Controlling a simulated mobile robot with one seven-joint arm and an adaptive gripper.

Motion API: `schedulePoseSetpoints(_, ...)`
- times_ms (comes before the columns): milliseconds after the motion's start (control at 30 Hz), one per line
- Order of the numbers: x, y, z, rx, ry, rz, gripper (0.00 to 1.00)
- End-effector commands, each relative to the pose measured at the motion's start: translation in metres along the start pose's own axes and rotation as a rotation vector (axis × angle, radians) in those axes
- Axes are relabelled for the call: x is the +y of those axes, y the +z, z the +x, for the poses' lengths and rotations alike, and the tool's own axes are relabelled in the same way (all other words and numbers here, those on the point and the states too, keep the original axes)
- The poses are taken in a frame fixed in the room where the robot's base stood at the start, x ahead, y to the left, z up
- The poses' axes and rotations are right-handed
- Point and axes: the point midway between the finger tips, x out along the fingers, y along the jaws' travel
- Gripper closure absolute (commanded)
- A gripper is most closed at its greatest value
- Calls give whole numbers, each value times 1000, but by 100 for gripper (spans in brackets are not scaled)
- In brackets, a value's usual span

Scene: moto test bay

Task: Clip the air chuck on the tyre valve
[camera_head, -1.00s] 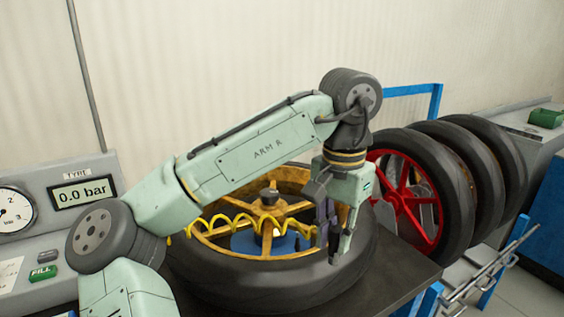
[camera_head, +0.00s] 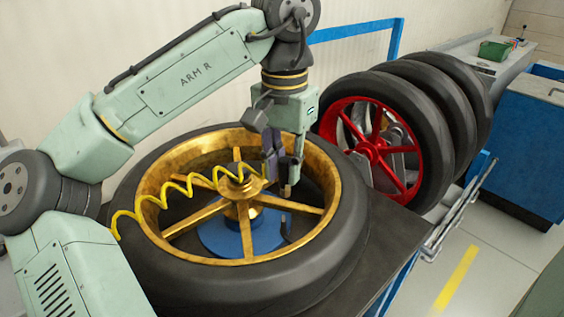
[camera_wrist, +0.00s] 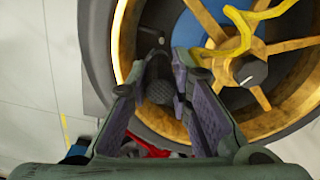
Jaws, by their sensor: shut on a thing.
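The wheel's black tyre (camera_head: 345,215) lies flat, with a gold spoked rim (camera_head: 165,240) and a blue hub support (camera_head: 265,232) beneath. My gripper (camera_head: 283,180) is over the right inner side of the rim. It is shut on the air chuck (camera_wrist: 160,88), a dark knurled piece between the fingers in the wrist view. A yellow coiled hose (camera_head: 165,193) runs from the left to the gripper.
Several wheels stand upright at the right, the nearest with a red rim (camera_head: 375,150). The wheel rests on a dark bench top (camera_head: 395,245). A blue frame (camera_head: 350,31) rises behind. Floor with a yellow line (camera_head: 455,280) is open at right.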

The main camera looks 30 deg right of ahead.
Motion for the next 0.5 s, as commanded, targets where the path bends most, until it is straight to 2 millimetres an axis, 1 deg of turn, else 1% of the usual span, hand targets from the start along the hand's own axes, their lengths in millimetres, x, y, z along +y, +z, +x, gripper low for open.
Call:
schedulePoseSetpoints(33, 0, 0, 8, 0, 0, -1, 100)
schedulePoseSetpoints(200, 0, 0, 22, 0, 0, 0, 100)
schedulePoseSetpoints(400, 0, 0, 38, 1, 0, -1, 100)
schedulePoseSetpoints(500, 0, 0, 41, 0, 2, 0, 100)
